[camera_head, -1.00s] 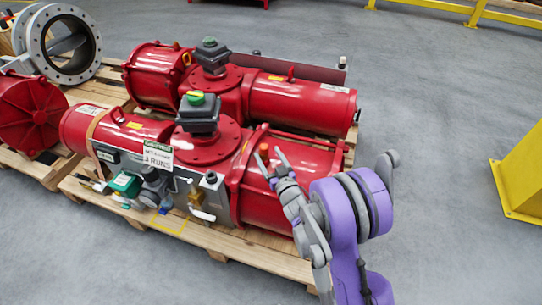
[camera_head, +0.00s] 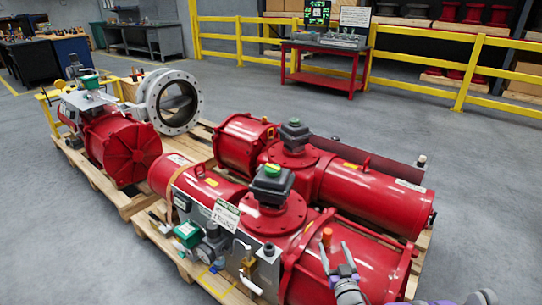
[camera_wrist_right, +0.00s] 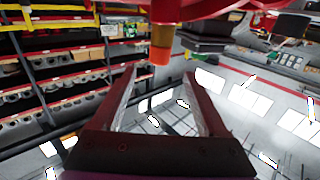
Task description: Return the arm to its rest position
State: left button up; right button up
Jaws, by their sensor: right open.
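My right gripper (camera_head: 337,257) is at the bottom right in the head view, in front of the near red actuator (camera_head: 340,265). Its two fingers are spread and hold nothing. In the right wrist view the open fingers (camera_wrist_right: 160,76) point toward an orange-tipped part (camera_wrist_right: 161,50) that hangs into the picture from a red body; a gap shows between the fingers. The orange part (camera_head: 327,238) also shows beside the fingertips in the head view; I cannot tell if they touch. My left gripper is not in view.
Red actuators lie on wooden pallets (camera_head: 110,190); a grey flanged ring (camera_head: 173,101) stands behind. A yellow railing (camera_head: 420,55) and a red table (camera_head: 325,75) with a screen are farther back. Grey floor is open at the right.

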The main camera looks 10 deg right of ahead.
jog(key=shift+a+r, duration=0.1)
jog(key=shift+r, duration=0.2)
jog(key=s+a+g+y, duration=0.1)
jog(key=s+a+g, duration=0.35)
jog(key=s, duration=0.65)
jog(key=s+a+n+g, duration=0.1)
jog(key=s+a+g, duration=0.35)
jog(key=s, duration=0.65)
jog(key=s+a+g+y, duration=0.1)
jog(key=s+a+g, duration=0.35)
jog(key=s, duration=0.65)
pick_arm(q)
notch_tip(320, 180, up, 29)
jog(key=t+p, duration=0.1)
jog(key=p, duration=2.5)
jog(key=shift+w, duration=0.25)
pick_arm(e)
notch_tip(320, 180, up, 28)
jog(key=t, duration=0.1)
jog(key=shift+w+d+r, duration=0.15)
jog(key=shift+w+r, duration=0.05)
jog(key=shift+w, duration=0.1)
